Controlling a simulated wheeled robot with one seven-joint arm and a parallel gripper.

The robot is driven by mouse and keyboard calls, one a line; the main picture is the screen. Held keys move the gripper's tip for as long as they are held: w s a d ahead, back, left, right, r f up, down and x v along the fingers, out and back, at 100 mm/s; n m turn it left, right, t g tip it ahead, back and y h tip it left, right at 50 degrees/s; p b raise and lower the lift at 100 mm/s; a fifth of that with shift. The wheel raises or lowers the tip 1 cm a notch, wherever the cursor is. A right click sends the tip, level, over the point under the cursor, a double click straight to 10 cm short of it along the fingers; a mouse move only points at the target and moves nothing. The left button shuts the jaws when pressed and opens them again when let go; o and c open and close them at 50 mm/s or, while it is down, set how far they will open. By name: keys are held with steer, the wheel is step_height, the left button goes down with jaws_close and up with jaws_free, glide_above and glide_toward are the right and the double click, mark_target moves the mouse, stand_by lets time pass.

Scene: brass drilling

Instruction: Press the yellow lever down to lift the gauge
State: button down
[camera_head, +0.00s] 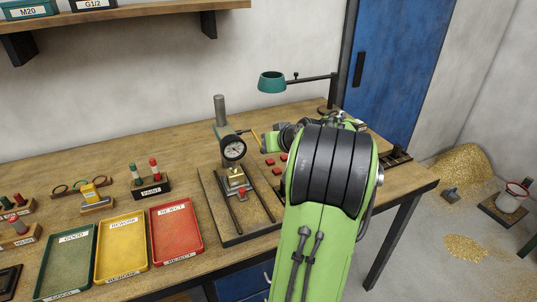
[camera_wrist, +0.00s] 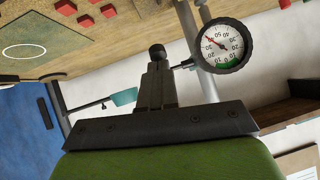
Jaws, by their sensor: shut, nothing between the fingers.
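The dial gauge (camera_head: 233,148) is mounted on a grey post on a stand at the middle of the bench. In the wrist view its white face (camera_wrist: 222,45) is at the upper right, beside my fingers. A thin yellow bar, seemingly the yellow lever (camera_head: 255,138), shows right of the gauge, near a dark rod. My gripper (camera_wrist: 157,72) is shut and empty, with its fingers together. A dark round knob (camera_wrist: 157,51) appears at the fingertips; I cannot tell whether they touch. No yellow lever shows clearly in the wrist view. In the head view my arm hides the fingertips.
Green (camera_head: 69,262), yellow (camera_head: 122,247) and red (camera_head: 176,231) trays lie on the bench at left. Small red blocks (camera_head: 283,157) lie right of the stand. A teal lamp (camera_head: 272,82) hangs behind it. A brass part (camera_head: 236,173) sits under the gauge.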

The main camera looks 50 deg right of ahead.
step_height(320, 180, up, 2)
steer(key=shift+r+p, duration=0.1)
steer(key=shift+p, duration=0.8)
